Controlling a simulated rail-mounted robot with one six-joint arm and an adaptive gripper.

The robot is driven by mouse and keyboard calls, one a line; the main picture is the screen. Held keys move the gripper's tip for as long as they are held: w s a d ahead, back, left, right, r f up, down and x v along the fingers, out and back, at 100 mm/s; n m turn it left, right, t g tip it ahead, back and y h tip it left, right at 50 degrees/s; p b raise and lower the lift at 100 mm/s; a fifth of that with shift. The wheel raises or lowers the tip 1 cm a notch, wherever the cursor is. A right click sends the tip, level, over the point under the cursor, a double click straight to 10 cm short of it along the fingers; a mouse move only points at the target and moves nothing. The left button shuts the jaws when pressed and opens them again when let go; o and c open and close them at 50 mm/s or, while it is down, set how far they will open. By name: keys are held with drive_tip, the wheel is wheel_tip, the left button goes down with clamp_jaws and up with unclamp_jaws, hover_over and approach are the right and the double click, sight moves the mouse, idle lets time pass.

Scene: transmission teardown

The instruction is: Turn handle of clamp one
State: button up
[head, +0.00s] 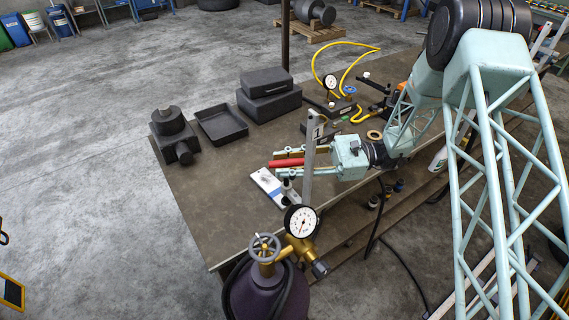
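Clamp one (309,160) shows as a tall grey bar near the table's front edge, with a label reading 1 near its top. Its red handle (285,163) points left, roughly level. My gripper (276,163) reaches in from the right, with one finger above the handle in the picture and one below. The fingers look apart, with gaps to the handle on both sides. I cannot tell whether either finger touches it. The bar hides part of the fingers and of the handle's right end.
A pressure gauge (301,221) and a purple gas cylinder (268,293) stand close in front. Dark boxes (269,80), a black tray (221,124) and yellow hose (352,67) lie farther back.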

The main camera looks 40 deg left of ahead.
drive_tip(key=shift+c, duration=0.4)
drive_tip(key=c, duration=0.8)
drive_tip(key=shift+o, duration=0.2)
drive_tip(key=shift+m+t+y+b, duration=0.35)
drive_tip(key=shift+m+t+y, duration=0.15)
drive_tip(key=shift+m+t, duration=0.1)
drive_tip(key=shift+m+t+y+b, duration=1.2)
drive_tip(key=shift+m+t, duration=0.4)
drive_tip(key=shift+t, duration=0.6)
drive_tip(key=shift+w+a+m+t+y+b, duration=0.1)
drive_tip(key=shift+m+t+y+b, duration=0.4)
drive_tip(key=shift+t, duration=0.4)
drive_tip(key=shift+w+m+t, duration=0.1)
drive_tip(key=shift+m+t, duration=0.2)
drive_tip(key=shift+r, duration=0.1)
drive_tip(key=o, duration=0.8)
drive_tip(key=shift+o, duration=0.2)
